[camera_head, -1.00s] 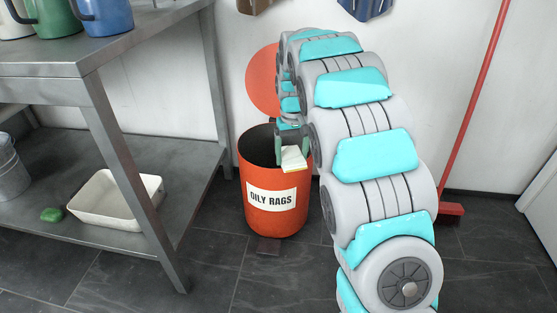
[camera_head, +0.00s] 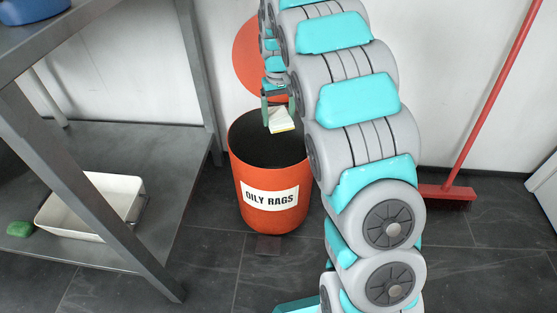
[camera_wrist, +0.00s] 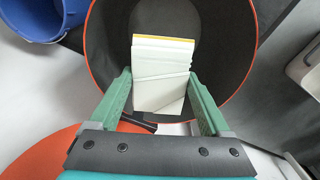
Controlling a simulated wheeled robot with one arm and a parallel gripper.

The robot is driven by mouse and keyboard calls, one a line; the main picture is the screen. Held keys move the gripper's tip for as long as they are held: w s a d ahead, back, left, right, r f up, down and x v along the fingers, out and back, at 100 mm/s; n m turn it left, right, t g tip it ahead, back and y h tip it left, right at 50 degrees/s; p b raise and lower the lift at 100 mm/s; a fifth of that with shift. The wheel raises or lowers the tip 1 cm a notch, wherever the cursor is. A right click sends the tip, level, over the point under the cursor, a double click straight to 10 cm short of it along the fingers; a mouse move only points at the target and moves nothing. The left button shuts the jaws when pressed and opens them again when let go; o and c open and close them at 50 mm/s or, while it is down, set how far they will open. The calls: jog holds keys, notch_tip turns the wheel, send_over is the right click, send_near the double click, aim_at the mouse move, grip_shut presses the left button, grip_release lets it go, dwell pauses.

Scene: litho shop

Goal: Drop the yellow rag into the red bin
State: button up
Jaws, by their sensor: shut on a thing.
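The rag (camera_head: 281,121) looks mostly white, with a yellow edge. My gripper (camera_head: 279,106) is shut on it, with the rag hanging between the two green fingers. In the wrist view the folded rag (camera_wrist: 160,75) lies between the fingers against the dark inside of the bin. The red bin (camera_head: 246,168), labelled OILY RAGS, stands upright on the floor with its mouth open. The rag is over the mouth, near the rim; its exact height is hard to tell. The round lid (camera_head: 250,55) is tipped up behind the bin.
A grey metal workbench (camera_head: 180,150) with a lower shelf stands left of the bin. A white tray (camera_head: 70,225) and a green object (camera_head: 20,229) are on the shelf. A red broom (camera_head: 480,120) leans at the right. A blue bucket (camera_wrist: 40,25) shows in the wrist view.

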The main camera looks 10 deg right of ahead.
jog(key=shift+f+b, duration=0.45)
jog(key=shift+f, duration=1.3)
jog(key=o, duration=1)
jog(key=shift+r, duration=0.15)
notch_tip(320, 180, up, 7)
jog(key=shift+r, duration=0.3)
